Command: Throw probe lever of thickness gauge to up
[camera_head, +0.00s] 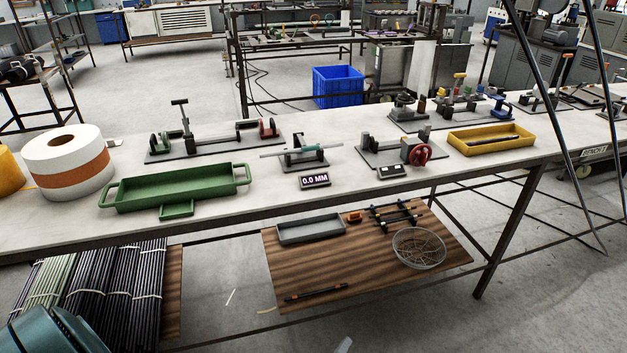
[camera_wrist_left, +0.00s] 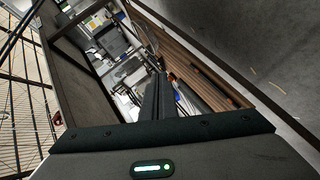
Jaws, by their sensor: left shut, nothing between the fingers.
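The thickness gauge (camera_head: 304,161) stands on the workbench in the middle of the head view, a small grey device on a dark plate. A thin teal and grey rod-like part lies across its top, roughly level; I cannot tell which piece is the probe lever. Its display (camera_head: 314,180) in front reads 0.0 MM. In the left wrist view my left gripper (camera_wrist_left: 159,80) shows two dark fingers together, shut and empty. It is well away from the gauge. My right gripper is not in view.
On the bench (camera_head: 60,219), a green tray (camera_head: 175,189) and a white-orange roll (camera_head: 68,165) stand left of the gauge. A fixture with a red wheel (camera_head: 416,151) and a yellow tray (camera_head: 491,140) stand right. Below is a wooden shelf (camera_head: 360,275) with a wire bowl.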

